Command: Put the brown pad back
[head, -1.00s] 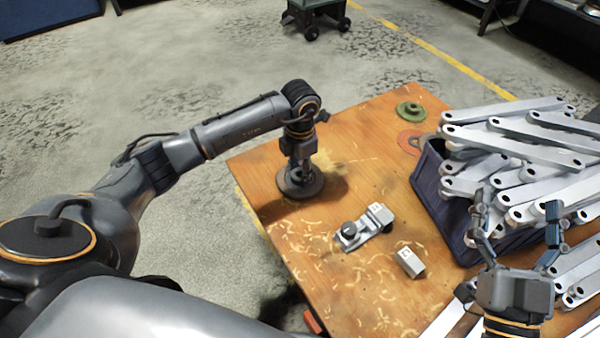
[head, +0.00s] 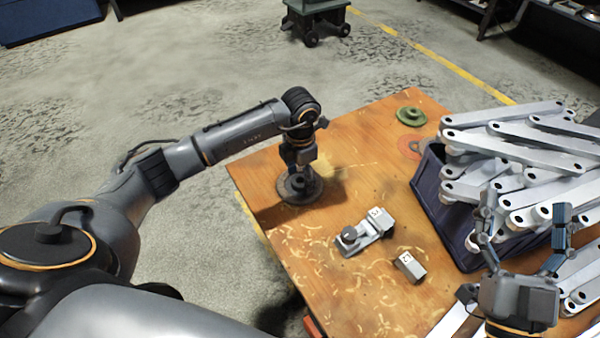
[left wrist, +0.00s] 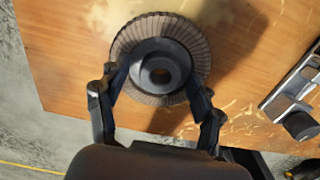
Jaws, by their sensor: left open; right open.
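The brown pad (head: 300,189) is a round, ribbed grey-brown disc with a dark hub, lying flat on the wooden table near its left edge. In the left wrist view the pad (left wrist: 136,38) shows its ribbed rim and the hole in its hub. My left gripper (head: 300,168) is right above the pad and points down. In the left wrist view my left gripper (left wrist: 158,84) is open, its fingers apart on either side of the hub; contact cannot be told. My right gripper (head: 523,225) is open and empty in front of the bracket pile.
A green disc (head: 411,116) and a flat orange-red ring (head: 411,150) lie at the back. A dark blue crate (head: 440,215) is heaped with galvanized brackets (head: 510,155) at right. A metal fixture (head: 368,235) and a small block (head: 409,266) lie mid-table.

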